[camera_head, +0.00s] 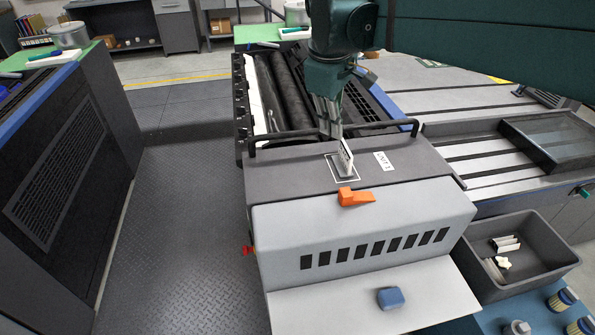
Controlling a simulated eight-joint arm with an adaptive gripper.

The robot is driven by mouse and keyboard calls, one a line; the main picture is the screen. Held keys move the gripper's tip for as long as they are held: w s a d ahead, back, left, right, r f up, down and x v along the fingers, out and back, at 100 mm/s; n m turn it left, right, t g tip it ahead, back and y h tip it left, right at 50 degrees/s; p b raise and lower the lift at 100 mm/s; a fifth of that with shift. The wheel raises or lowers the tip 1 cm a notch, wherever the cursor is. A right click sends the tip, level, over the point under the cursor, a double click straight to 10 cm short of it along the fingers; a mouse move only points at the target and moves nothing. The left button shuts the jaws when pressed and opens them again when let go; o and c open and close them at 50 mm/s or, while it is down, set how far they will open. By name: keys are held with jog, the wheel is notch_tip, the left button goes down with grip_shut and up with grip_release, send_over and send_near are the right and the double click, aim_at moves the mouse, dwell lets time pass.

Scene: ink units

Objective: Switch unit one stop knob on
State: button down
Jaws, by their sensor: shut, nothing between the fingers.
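The unit's grey cover carries a white label (384,161) that appears to read UNIT 1. Left of the label, a small upright grey and white piece (347,158) stands in a white-outlined square. An orange knob (356,197) with a pointed handle sits just in front, its point to the right. I cannot tell from the picture which is the stop knob. My gripper (334,136) is shut and empty, pointing down behind the upright piece. Its fingertips overlap that piece's top in view, and I cannot tell whether they touch.
A black rail (290,136) runs along the cover's back edge near my gripper. Black rollers (282,90) lie behind it. A blue block (390,298) rests on the front shelf. A dark bin (535,268) stands to the right. The floor (190,230) at left is clear.

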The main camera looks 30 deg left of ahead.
aim_at(248, 250)
jog(key=s+a+f+n+h+p, duration=0.1)
jog(key=s+a+f+n, duration=0.2)
jog(key=s+a, duration=0.65)
jog(key=s+a+f+n, duration=0.3)
jog(key=s+a+f, duration=0.1)
jog(key=a, duration=1)
jog(key=s+a+f+n+h+p, duration=0.1)
jog(key=s+a+f+n, duration=0.2)
jog(key=s+a, duration=0.65)
notch_tip(248, 250, down, 42)
jog(key=w+a, duration=0.2)
jog(key=shift+a, duration=0.4)
jog(key=shift+w+f, duration=0.1)
jog(key=shift+w, duration=0.05)
jog(key=w+d+f+b, duration=0.1)
jog(key=w+d+f, duration=0.1)
jog(key=f, duration=0.2)
jog(key=w+d+f+b, duration=0.2)
jog(key=f, duration=0.3)
jog(key=shift+w+d+f, duration=0.25)
jog(key=shift+d+f, duration=0.05)
